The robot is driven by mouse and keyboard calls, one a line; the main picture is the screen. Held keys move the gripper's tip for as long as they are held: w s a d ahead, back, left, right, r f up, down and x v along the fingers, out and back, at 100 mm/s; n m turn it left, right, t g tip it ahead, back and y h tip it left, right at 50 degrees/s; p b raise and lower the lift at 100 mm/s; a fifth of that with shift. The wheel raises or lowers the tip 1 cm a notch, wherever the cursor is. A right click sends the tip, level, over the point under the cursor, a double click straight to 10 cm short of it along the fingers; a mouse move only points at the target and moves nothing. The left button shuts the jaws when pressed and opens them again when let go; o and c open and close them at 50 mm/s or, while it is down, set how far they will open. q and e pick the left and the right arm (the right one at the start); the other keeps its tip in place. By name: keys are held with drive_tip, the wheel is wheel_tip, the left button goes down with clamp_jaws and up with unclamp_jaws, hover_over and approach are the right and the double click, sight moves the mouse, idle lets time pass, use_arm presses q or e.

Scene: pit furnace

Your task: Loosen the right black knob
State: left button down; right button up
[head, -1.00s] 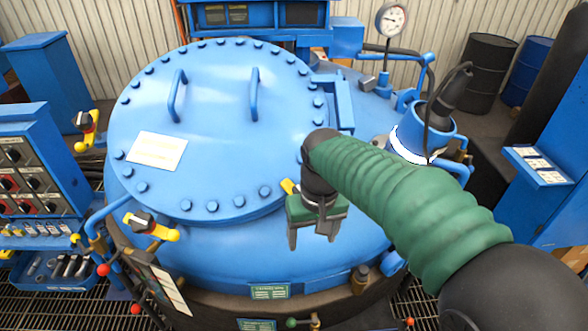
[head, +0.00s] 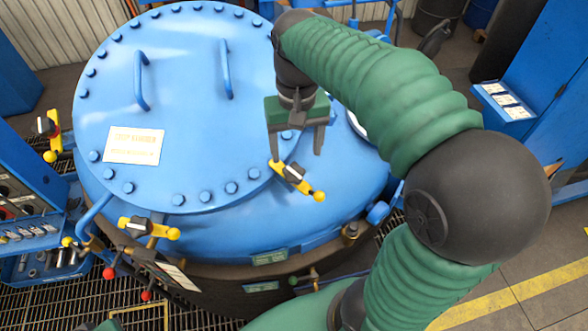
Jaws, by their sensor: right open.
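The right black knob (head: 293,172) sits on a yellow clamp handle at the front right rim of the round blue lid (head: 190,90). My right gripper (head: 296,150) is open and points down, with its green body just above and behind the knob in the picture. Its two grey fingers end on either side of the knob's upper part in this view. I cannot tell whether they touch it. Two similar black knobs on yellow handles show at the front left (head: 137,226) and far left (head: 44,127) of the lid.
Two blue bar handles (head: 140,82) stand up from the lid, beside a white label plate (head: 134,145). A blue cabinet with tools (head: 30,230) is at the left. Another blue cabinet (head: 560,90) is at the right. Floor at the lower right is clear.

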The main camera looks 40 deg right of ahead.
sight(293, 170)
drive_tip(key=w+f, duration=0.1)
drive_tip(key=f, duration=0.2)
drive_tip(key=d+f, duration=0.1)
drive_tip(key=f, duration=0.2)
drive_tip(key=w+f+p, duration=0.1)
drive_tip(key=f, duration=0.3)
drive_tip(key=shift+w+d, duration=0.15)
drive_tip(key=shift+w, duration=0.2)
drive_tip(key=shift+s+f, duration=0.2)
drive_tip(key=shift+f, duration=0.05)
drive_tip(key=shift+s+a+r, duration=0.15)
drive_tip(key=shift+s+a, duration=0.25)
drive_tip(key=shift+s, duration=0.1)
drive_tip(key=shift+c, duration=1.3)
drive_tip(key=shift+w, duration=0.3)
drive_tip(key=c, duration=0.5)
drive_tip(key=shift+d, duration=0.2)
drive_tip(key=c, duration=0.5)
drive_tip(key=shift+c, duration=0.5)
use_arm(q)
drive_tip(key=shift+w+d+r, duration=0.3)
drive_tip(key=shift+w+r, duration=0.1)
drive_tip(key=shift+w, duration=0.3)
use_arm(e)
drive_tip(key=shift+a, duration=0.1)
